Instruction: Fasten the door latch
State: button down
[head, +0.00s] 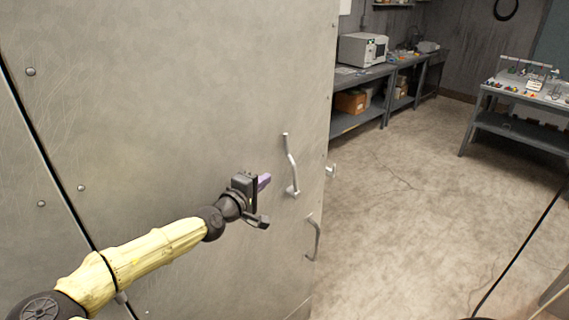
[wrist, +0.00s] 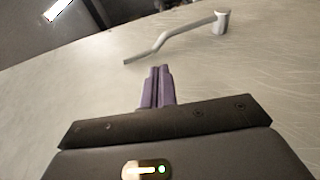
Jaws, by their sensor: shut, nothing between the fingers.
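The door (head: 190,110) is a large scratched grey metal panel that stands open at an angle. Its latch (head: 291,166) is a bent silver lever near the door's free edge, reaching upward from a pivot at its lower end. In the wrist view the latch (wrist: 172,38) lies just ahead of the fingertips, with its round pivot at the upper right. My gripper (head: 264,182) is left of the latch and apart from it. Its purple fingers (wrist: 158,86) are shut with nothing between them.
A grey D-shaped pull handle (head: 314,238) sits below the latch. Workbenches with a white machine (head: 362,49) line the back wall, and another table (head: 520,100) stands at right. The concrete floor (head: 410,200) between is clear.

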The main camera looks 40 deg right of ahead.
aim_at(290, 160)
jog(key=p+x, duration=0.4)
jog(key=x, duration=0.6)
jog(key=shift+w+d+r, duration=0.1)
jog(key=shift+d+r, duration=0.05)
jog(key=shift+d, duration=0.15)
jog(key=shift+w+d, duration=0.15)
jog(key=shift+d, duration=0.1)
jog(key=shift+d+p, duration=0.1)
jog(key=shift+p, duration=0.25)
